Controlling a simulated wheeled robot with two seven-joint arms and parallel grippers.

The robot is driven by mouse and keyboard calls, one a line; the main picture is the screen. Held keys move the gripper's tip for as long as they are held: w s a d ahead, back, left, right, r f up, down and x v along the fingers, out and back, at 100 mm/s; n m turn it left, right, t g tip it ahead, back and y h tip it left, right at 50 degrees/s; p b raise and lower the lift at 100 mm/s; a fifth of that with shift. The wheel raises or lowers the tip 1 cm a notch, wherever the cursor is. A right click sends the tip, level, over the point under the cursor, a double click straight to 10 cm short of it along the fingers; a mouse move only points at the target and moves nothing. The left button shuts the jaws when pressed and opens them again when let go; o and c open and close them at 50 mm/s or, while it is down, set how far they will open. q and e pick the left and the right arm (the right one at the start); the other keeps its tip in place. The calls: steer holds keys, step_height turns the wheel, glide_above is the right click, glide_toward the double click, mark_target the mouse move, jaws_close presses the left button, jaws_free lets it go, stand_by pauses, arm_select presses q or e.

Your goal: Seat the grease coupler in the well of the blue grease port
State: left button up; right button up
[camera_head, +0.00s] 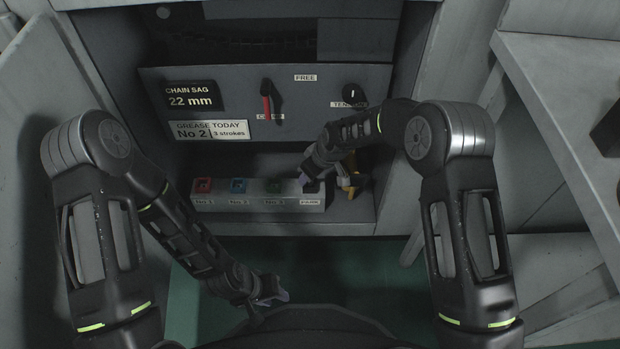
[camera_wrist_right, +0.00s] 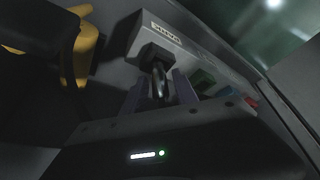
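The blue grease port (camera_head: 238,186) is the second port on a grey block, above a label reading No 2; its blue also shows in the right wrist view (camera_wrist_right: 228,93). The dark grease coupler (camera_wrist_right: 158,80) stands at the block's PARK end. My right gripper (camera_head: 307,181) is there, with its fingers on either side of the coupler's stem and small gaps beside it in the wrist view. The coupler is mostly hidden in the head view. My left gripper (camera_head: 279,295) hangs low, away from the block, and its finger gap is unclear.
The grey block (camera_head: 262,206) also has a red port (camera_head: 203,185) and a green port (camera_head: 272,187). A yellow-brass tool (camera_head: 350,178) stands right of PARK, close to my right gripper. A panel above has a red-handled lever (camera_head: 267,101) and a sign reading No 2, 3 strokes (camera_head: 210,130).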

jaws_close()
stand_by(0.5)
step_height(320, 180, up, 10)
steer(key=p, duration=0.3)
stand_by(0.6)
